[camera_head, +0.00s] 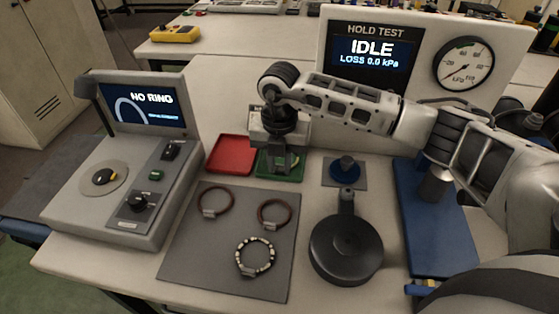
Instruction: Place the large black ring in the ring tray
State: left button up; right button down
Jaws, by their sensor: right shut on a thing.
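My right gripper (280,170) points down at the small green tray (291,177) behind the grey mat. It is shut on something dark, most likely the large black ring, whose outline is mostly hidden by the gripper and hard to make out. A red tray (231,154) lies just left of the green one and looks empty. On the grey mat (190,261) lie two brown rings, one at the left (230,202) and one at the right (288,222), and a black-and-white beaded ring (254,271). My left gripper is out of view.
A test device (130,190) with a "NO RING" screen stands at the left. A round black part with a handle (345,255) lies right of the mat, before a blue knob (345,170). The "IDLE" panel (370,30) with a gauge stands behind. A blue plate (430,215) lies right.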

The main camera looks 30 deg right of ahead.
jog(key=c, duration=1.3)
grip_release()
notch_tip(320, 180, up, 12)
jog(key=shift+r, duration=0.15)
